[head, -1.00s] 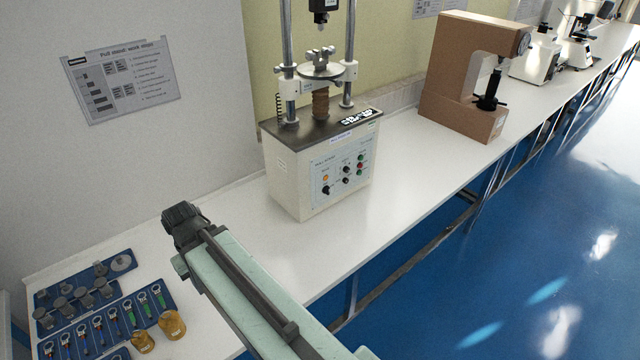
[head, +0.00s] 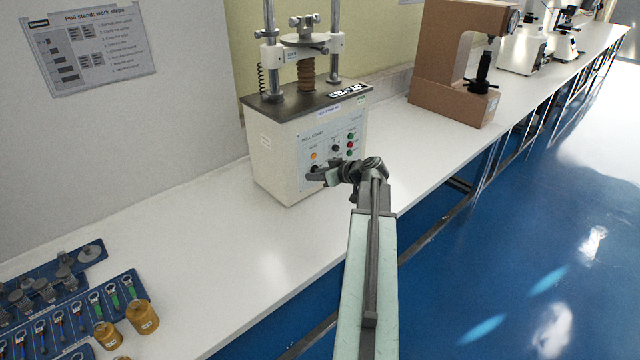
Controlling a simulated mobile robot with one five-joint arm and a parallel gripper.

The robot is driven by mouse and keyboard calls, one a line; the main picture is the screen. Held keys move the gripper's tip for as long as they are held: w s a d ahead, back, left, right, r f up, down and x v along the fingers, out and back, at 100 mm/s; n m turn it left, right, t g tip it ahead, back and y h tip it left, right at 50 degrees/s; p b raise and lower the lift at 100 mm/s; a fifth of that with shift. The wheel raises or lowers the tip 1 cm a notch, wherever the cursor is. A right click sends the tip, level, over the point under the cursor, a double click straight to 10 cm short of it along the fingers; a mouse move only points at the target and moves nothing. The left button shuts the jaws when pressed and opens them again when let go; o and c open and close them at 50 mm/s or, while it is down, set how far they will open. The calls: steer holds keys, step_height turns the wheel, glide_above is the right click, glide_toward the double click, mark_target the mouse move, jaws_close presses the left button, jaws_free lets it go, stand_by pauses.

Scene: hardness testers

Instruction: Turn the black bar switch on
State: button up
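The pull stand (head: 275,155) is a cream box with a dark top and metal columns. Its light front panel (head: 312,138) carries an orange lamp (head: 313,156), dark knobs, and green and red buttons. The black bar switch sits at the panel's lower left, below the orange lamp. My gripper (head: 318,173) is at that spot, pointing left across the lower panel, and it largely hides the switch. Dark gripper and dark switch blend, so I cannot tell whether they touch, which way the bar points, or whether the fingers are open.
A brown tester (head: 440,85) stands further right on the white bench (head: 215,215). Blue trays (head: 128,278) with small tools and brass-coloured weights (head: 142,316) lie at the lower left. The bench between trays and stand is clear. Blue floor (head: 500,240) lies right of the bench edge.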

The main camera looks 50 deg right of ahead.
steer(key=t+h, duration=0.1)
glide_toward(317, 167)
steer(key=b+x, duration=0.3)
steer(key=x, duration=0.5)
jaws_close()
steer(key=shift+a, duration=0.1)
